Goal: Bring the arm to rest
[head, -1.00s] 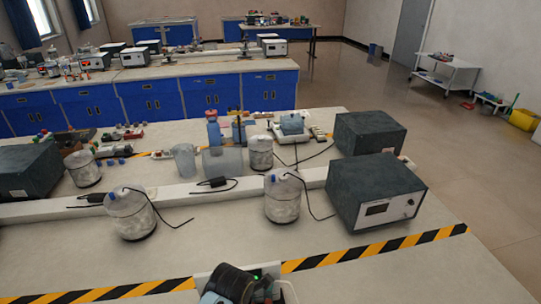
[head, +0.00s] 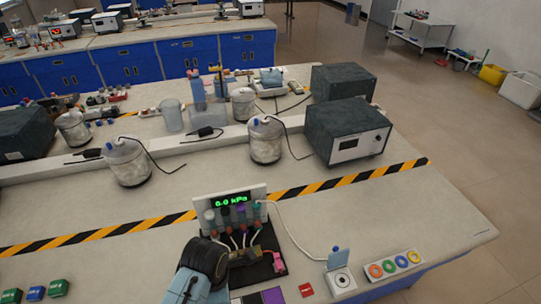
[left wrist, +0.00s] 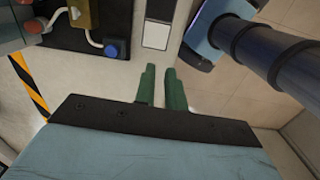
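My left gripper (left wrist: 161,88) shows in the left wrist view as two green fingers, side by side with a narrow gap between them. Nothing is held between them. Pale bench or floor surface lies beyond the tips. One of my arms, with a black round joint and light blue links, rises from the bottom of the head view; no fingers show on it there. A dark blue-grey arm part of mine crosses the upper right of the left wrist view. My right gripper is in neither view.
The bench (head: 420,215) holds a gauge panel (head: 237,204) reading 0.0 kPa beside my arm. Colored rings (head: 395,264) and a white holder (head: 340,280) stand to the right. Green and blue blocks (head: 36,292) lie at left. Grey boxes (head: 347,130) and jars (head: 265,140) stand farther back.

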